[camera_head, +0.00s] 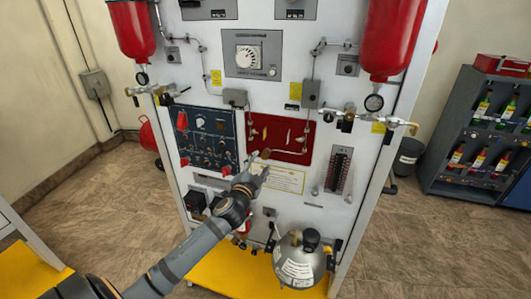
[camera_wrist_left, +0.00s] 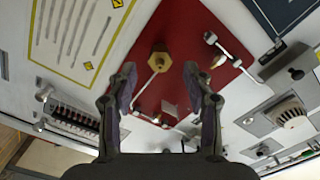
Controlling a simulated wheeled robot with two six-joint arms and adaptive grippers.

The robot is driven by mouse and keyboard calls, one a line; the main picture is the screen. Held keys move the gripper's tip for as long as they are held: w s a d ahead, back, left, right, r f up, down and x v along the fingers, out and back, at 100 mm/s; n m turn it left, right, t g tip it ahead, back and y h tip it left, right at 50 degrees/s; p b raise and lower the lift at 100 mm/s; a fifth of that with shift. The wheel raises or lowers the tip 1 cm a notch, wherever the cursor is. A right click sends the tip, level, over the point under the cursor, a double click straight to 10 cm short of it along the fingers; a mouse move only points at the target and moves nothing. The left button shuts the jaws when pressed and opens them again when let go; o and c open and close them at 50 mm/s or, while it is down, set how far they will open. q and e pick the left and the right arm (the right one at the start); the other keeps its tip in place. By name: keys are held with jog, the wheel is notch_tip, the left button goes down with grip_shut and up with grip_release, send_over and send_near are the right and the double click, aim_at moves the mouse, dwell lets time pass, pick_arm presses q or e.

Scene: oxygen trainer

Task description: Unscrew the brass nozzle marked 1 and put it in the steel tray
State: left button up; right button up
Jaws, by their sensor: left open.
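A brass hex nozzle (camera_wrist_left: 158,61) sits on the red panel (camera_wrist_left: 195,25) in the left wrist view. A number on it cannot be read. The red panel also shows in the head view (camera_head: 290,130), on the white trainer board. My left gripper (camera_wrist_left: 159,70) is open, with one finger on each side of the nozzle in the picture; contact cannot be told. In the head view my left gripper (camera_head: 255,172) reaches up to the lower left of the red panel. The steel tray is not seen in either view. My right gripper is not in view.
A blue control panel (camera_head: 207,138) is left of the red panel, and a yellow-framed label (camera_head: 282,180) is below it. Thin pipes run beside the red panel. A silver tank (camera_head: 297,262) stands at the board's foot. A bottle rack (camera_head: 475,135) stands at the right.

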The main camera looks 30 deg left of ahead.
pick_arm(q)
jog(key=shift+s+m, duration=0.1)
jog(key=shift+m, duration=0.2)
jog(key=shift+r, duration=0.1)
jog(key=shift+r+m+p, duration=0.1)
jog(key=shift+m+p, duration=0.4)
jog(key=shift+m, duration=0.1)
jog(key=shift+m+p, duration=0.4)
jog(key=shift+m, duration=0.7)
